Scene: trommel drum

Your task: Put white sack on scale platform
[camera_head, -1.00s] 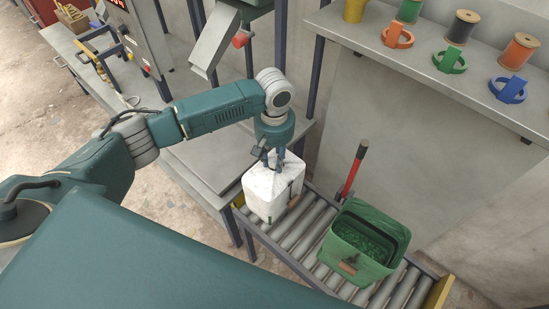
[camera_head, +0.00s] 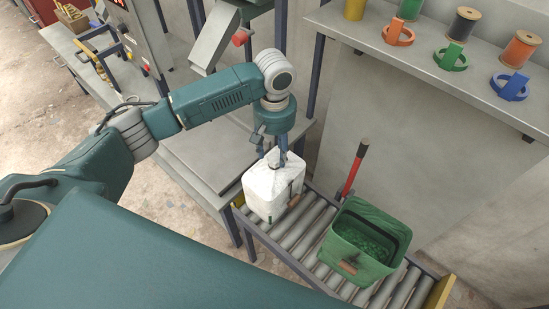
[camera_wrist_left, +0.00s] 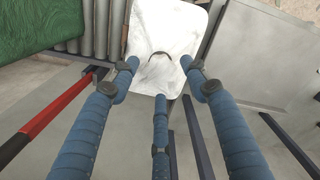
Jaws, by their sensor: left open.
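The white sack (camera_head: 270,192) stands upright on the roller conveyor, at its left end beside the grey platform. It also shows in the left wrist view (camera_wrist_left: 172,35), with a dark curved handle on its top. My left gripper (camera_head: 275,158) is above the sack's top, and its fingers are open. In the left wrist view the blue fingers (camera_wrist_left: 160,85) are spread around the handle's side of the sack top, not closed on it. The grey scale platform (camera_head: 205,155) lies left of the sack, bare and partly hidden by my arm. My right gripper is not in view.
A green bin (camera_head: 366,240) with green contents stands on the roller conveyor (camera_head: 297,226) right of the sack. A red-handled tool (camera_head: 353,172) leans behind it. A shelf (camera_head: 400,50) with spools and coloured rings runs along the wall. A metal chute (camera_head: 215,40) hangs above the platform.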

